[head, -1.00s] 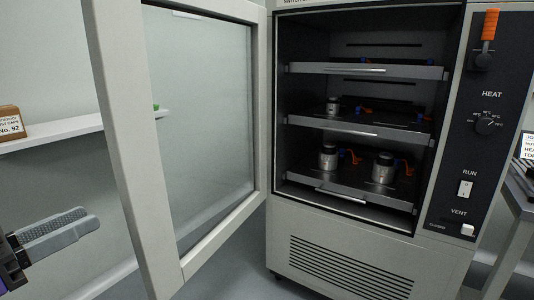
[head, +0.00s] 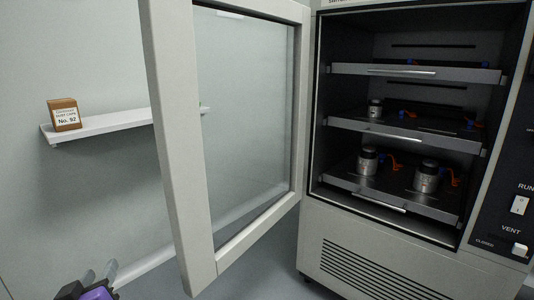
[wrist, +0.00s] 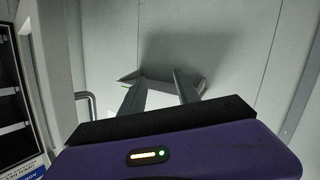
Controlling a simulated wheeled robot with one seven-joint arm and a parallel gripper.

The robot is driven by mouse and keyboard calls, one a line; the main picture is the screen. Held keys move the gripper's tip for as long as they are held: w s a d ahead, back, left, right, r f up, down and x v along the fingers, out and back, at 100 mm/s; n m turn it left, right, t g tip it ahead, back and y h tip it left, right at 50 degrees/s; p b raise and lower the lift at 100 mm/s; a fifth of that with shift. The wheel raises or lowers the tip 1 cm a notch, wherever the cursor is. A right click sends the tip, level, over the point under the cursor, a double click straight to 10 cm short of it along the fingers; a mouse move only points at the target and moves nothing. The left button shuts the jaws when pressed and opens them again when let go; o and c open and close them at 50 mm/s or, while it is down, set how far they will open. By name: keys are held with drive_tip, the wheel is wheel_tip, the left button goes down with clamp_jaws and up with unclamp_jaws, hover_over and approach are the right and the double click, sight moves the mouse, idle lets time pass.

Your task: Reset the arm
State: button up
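My gripper (head: 101,269) shows at the bottom left of the head view, in front of the wall and left of the open cabinet door (head: 180,150). Its two grey fingers stand apart. In the wrist view my gripper (wrist: 160,88) also has its fingers spread, with only pale wall and a shelf-like shape beyond them. I see nothing held between them. Most of my arm is out of view.
The heating cabinet (head: 400,240) stands at right with metal canisters (head: 427,177) on its trays. Its glazed door juts out toward me. A wall shelf (head: 100,124) at left holds a brown box (head: 64,114). Open wall and floor lie between.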

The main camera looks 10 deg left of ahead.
drive_tip(key=s+d+f+n+g+y, duration=0.1)
drive_tip(key=s+d+f+y, duration=0.2)
drive_tip(key=d+f, duration=0.7)
drive_tip(key=s+d+f+m+t, duration=0.1)
drive_tip(key=s+d, duration=0.2)
drive_tip(key=d, duration=0.6)
drive_tip(key=s+d+f+m, duration=0.1)
drive_tip(key=s+d, duration=0.2)
drive_tip(key=d, duration=0.6)
drive_tip(key=s+d+r+m+t+h, duration=0.25)
drive_tip(key=s+d, duration=0.45)
drive_tip(key=d, duration=0.6)
drive_tip(key=s+d+r+m+t+h, duration=0.1)
drive_tip(key=s+d+r+m+h, duration=0.15)
drive_tip(key=s+d, duration=0.8)
drive_tip(key=s+d+f+m+g+h, duration=0.25)
drive_tip(key=s+d+h, duration=0.25)
drive_tip(key=s+d, duration=0.45)
wheel_tip(320, 180, up, 27)
drive_tip(key=w+p, duration=0.1)
drive_tip(key=p, duration=2.6)
drive_tip(key=shift+w+d+r, duration=0.2)
drive_tip(key=shift+w+d, duration=0.1)
drive_tip(key=shift+d, duration=0.1)
drive_tip(key=shift+m, duration=0.25)
